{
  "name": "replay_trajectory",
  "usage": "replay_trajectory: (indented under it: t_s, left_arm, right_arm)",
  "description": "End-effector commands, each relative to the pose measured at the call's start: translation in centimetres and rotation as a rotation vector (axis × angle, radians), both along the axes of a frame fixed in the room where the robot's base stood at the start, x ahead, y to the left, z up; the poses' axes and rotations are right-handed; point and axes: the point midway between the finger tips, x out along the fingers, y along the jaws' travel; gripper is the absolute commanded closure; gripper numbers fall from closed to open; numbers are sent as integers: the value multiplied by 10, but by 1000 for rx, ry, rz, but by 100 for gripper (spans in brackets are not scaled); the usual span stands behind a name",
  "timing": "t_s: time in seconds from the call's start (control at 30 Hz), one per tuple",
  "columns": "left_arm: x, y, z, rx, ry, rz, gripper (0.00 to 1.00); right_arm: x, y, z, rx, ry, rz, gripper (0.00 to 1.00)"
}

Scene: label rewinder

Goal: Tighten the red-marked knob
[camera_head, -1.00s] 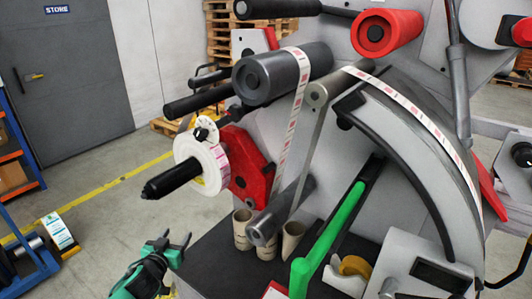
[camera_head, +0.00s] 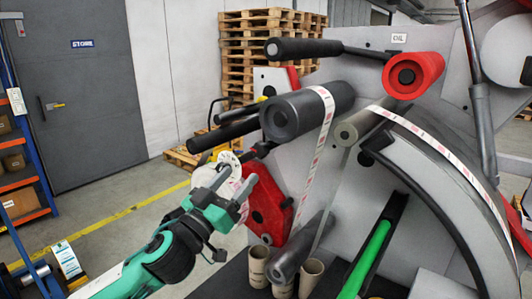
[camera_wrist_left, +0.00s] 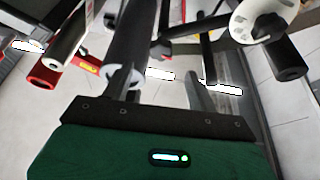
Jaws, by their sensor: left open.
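My left gripper (camera_head: 235,182) is open, with its two fingers apart and nothing visible between them. A white dial-like disc (camera_head: 230,159) shows just behind the fingertips, partly hidden. In the wrist view a white marked dial (camera_wrist_left: 252,12) with a black knob (camera_wrist_left: 268,26) is at the upper right, off to the side of the fingers. I cannot make out a red mark on this knob. My right gripper is not in view.
Dark rollers (camera_head: 305,108), a red roller (camera_head: 413,75) and a green bar (camera_head: 375,255) jut from the machine. Cardboard cores (camera_head: 259,265) stand below. A rack (camera_head: 22,170) is at far left. Open floor lies left of the machine.

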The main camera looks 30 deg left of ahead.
Motion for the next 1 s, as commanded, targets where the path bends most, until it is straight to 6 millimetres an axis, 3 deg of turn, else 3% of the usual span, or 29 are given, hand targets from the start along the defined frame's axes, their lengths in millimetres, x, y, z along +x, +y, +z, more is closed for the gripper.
replay_trajectory:
  t_s: [0.17,0.27,1.0]
  left_arm:
    - [9,0,0,7,-1,5,41]
    - [19,1,13,2,1,7,41]
    - [101,-2,45,2,3,8,41]
  right_arm:
    - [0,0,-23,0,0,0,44]
    - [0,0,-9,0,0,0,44]
    - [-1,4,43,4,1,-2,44]
